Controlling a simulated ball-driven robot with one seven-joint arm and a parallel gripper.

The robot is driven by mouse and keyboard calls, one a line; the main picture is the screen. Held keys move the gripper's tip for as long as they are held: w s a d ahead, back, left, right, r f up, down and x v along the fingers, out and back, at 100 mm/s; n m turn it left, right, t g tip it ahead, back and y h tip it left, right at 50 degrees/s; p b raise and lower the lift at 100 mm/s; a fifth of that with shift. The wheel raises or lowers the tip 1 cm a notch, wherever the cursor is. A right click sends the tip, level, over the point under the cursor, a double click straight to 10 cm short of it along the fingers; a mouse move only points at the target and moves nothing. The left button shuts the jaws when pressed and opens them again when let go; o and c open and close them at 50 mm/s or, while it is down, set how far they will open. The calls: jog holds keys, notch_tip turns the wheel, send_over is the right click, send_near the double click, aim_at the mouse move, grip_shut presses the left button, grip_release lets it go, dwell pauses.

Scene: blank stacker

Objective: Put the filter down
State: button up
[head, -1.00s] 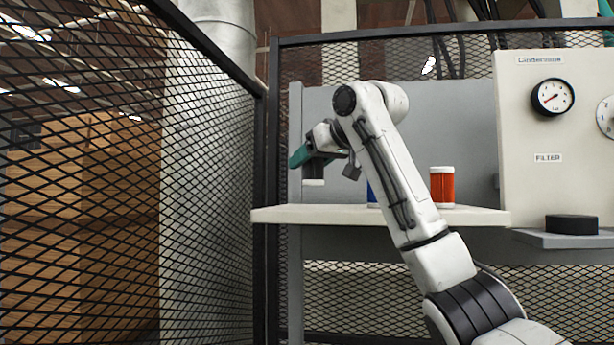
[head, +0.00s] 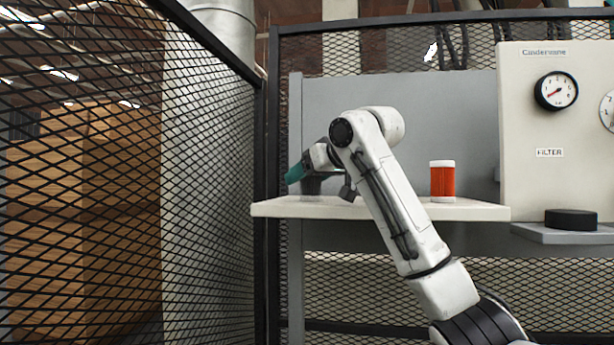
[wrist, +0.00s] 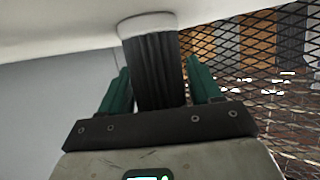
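My gripper (head: 297,174) is low over the left end of the shelf (head: 275,208). In the wrist view its two green fingers (wrist: 158,72) stand on either side of a black pleated filter (wrist: 158,85) with a white end cap, close against it. The gripper looks shut on this filter. The cap is at the pale shelf surface, which shows along the top of the wrist view (wrist: 60,22); the filter seems to touch it. In the head view the filter's dark body (head: 311,186) shows just below the fingers, partly hidden by them.
An orange filter with white caps (head: 442,181) stands upright on the shelf, right of my arm. A black round part (head: 571,220) lies on a small ledge (head: 540,234) below the panel labelled FILTER (head: 549,152). Mesh fencing (head: 205,190) stands close on the left.

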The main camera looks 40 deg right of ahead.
jog(key=shift+o, duration=1.4)
jog(key=shift+r, duration=0.1)
jog(key=b+v, duration=0.4)
jog(key=v, duration=0.8)
jog(key=shift+b, duration=0.3)
